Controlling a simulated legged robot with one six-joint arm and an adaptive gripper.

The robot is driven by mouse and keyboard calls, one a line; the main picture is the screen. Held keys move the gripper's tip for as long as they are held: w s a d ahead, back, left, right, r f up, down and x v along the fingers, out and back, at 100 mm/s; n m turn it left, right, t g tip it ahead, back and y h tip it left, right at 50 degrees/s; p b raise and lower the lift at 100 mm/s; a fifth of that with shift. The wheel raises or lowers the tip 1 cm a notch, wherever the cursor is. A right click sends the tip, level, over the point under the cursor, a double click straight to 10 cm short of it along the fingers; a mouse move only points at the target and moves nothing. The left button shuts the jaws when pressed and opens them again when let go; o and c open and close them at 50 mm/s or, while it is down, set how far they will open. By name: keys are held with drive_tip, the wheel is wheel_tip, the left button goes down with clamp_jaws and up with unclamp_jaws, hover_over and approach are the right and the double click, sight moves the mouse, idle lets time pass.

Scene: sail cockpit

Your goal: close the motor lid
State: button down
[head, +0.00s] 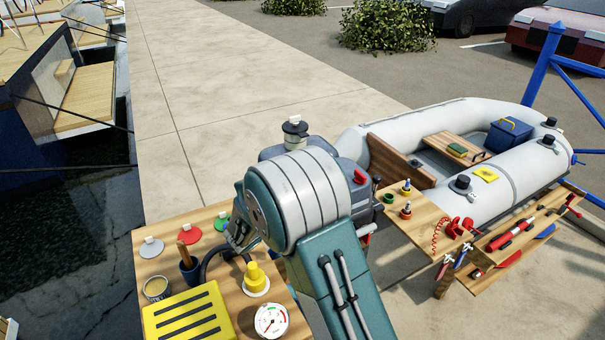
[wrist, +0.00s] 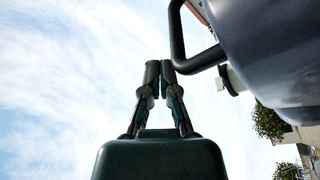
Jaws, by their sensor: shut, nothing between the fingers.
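The grey outboard motor (head: 345,150) stands behind my arm in the head view, at the boat's stern. My arm covers much of it, so I cannot tell there how its lid stands. In the wrist view a large smooth grey-blue casing (wrist: 275,45), apparently the motor's, fills the upper right. A dark bent bar handle (wrist: 177,30) sticks out from it. My gripper (wrist: 160,66) points up with its fingers together and nothing between them. The fingertips are right beside the lower bend of the handle; I cannot tell whether they touch. The head view hides the fingertips.
A wooden bench (head: 150,215) holds a yellow slotted box (head: 188,315), a gauge (head: 271,320), a yellow plug (head: 255,278) and a cup (head: 190,268). A tool shelf (head: 520,235) stands right. The grey inflatable boat (head: 500,185) lies behind. Paving at back left is clear.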

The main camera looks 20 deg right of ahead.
drive_tip(key=shift+s+f, duration=0.15)
drive_tip(key=shift+f, duration=0.2)
drive_tip(key=shift+s+a+f, duration=0.1)
drive_tip(key=shift+a+f, duration=0.15)
drive_tip(key=shift+a, duration=0.1)
drive_tip(key=shift+d+f, duration=0.1)
